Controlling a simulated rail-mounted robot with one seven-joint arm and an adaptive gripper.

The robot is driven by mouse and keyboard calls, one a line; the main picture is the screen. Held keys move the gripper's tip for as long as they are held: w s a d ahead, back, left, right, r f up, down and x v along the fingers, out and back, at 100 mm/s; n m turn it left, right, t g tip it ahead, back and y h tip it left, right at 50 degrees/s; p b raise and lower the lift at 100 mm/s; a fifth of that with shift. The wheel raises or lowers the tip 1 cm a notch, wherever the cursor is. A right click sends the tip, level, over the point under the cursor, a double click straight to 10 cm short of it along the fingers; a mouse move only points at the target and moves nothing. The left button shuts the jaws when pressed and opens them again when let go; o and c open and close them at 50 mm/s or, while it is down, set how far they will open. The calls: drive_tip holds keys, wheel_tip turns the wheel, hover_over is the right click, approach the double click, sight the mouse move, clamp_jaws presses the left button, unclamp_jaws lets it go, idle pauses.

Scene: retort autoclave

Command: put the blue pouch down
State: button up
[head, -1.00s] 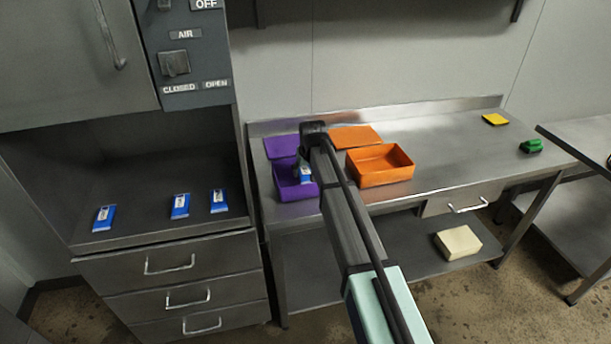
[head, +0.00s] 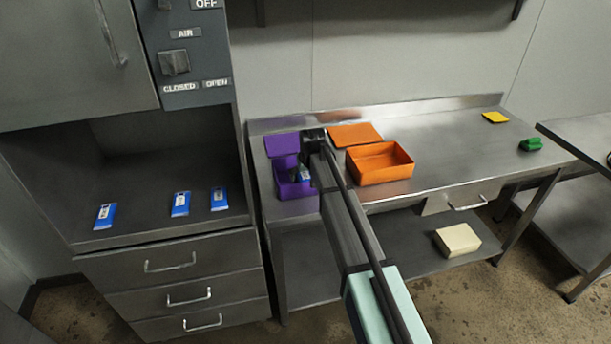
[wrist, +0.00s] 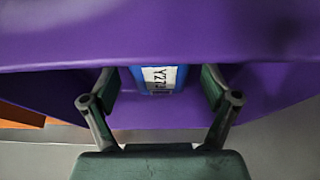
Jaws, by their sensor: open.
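The blue pouch (wrist: 157,82) with a white label is inside the open purple box (head: 291,190), and shows only in part. In the head view the pouch (head: 304,174) is small and partly hidden by my arm. My gripper (wrist: 159,88) is open at the box, one finger on each side of the pouch, with a visible gap on both sides. The fingertips are partly hidden in the wrist view. In the head view my gripper (head: 304,166) is mostly hidden behind its own wrist.
An orange box (head: 380,166) stands right of the purple one, with flat purple (head: 282,143) and orange (head: 355,135) pieces behind. Several blue pouches lie on the left cabinet shelf (head: 150,222). A yellow piece (head: 495,117) and green object (head: 531,144) lie at right. The bench's right half is mostly clear.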

drive_tip(key=b+v, duration=0.2)
drive_tip(key=v, duration=1)
drive_tip(key=shift+r, duration=0.2)
